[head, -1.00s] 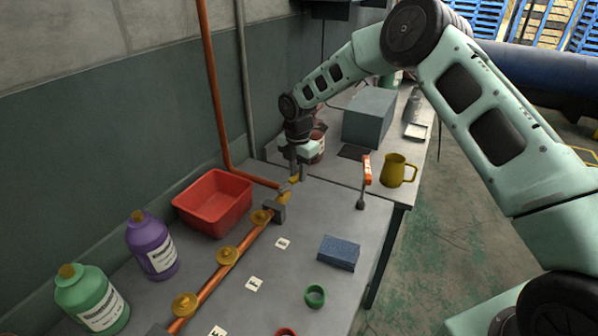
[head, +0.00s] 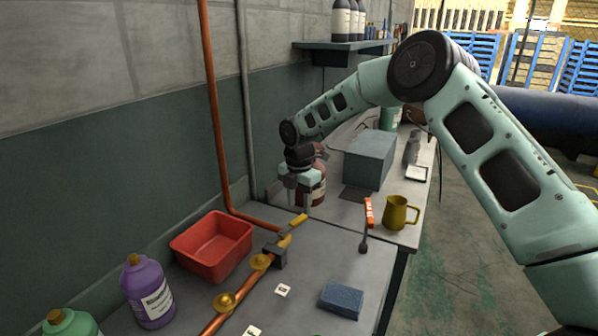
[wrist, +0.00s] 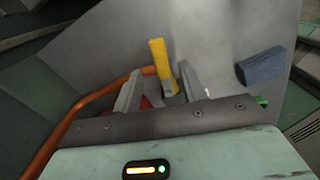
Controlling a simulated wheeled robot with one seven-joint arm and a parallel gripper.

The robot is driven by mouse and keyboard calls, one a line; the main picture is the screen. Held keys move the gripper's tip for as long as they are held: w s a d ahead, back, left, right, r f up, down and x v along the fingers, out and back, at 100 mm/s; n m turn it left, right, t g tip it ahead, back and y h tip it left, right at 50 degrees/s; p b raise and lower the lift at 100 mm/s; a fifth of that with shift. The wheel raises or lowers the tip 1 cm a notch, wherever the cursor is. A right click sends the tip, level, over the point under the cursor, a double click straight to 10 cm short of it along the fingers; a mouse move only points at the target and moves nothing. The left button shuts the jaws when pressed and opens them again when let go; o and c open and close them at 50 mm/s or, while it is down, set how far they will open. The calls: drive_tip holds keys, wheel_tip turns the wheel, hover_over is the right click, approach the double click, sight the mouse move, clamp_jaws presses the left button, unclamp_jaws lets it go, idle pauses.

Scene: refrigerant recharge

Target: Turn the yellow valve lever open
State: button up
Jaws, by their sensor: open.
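The yellow valve lever (head: 298,220) is at the far end of the copper pipe on the bench, beside the wall. It also shows in the wrist view (wrist: 159,60), slanting slightly and reaching beyond the fingertips. My gripper (head: 298,207) points down just above and behind the lever in the head view. In the wrist view my gripper (wrist: 160,82) is open, with one finger on each side of the lever's near part. I see a gap on both sides. I cannot tell whether the fingertips are level with the lever or above it.
A dark block (head: 274,254) and round brass fittings (head: 225,301) sit along the pipe. A red bin (head: 212,246) stands to the left. An orange-handled tool (head: 368,213), a mug (head: 397,212) and a blue sponge (head: 342,300) are to the right. A dark red bottle (head: 316,188) stands behind my gripper.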

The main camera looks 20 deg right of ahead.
sight(299, 218)
wheel_tip(299, 218, up, 13)
drive_tip(key=b, duration=0.1)
drive_tip(key=shift+b, duration=0.4)
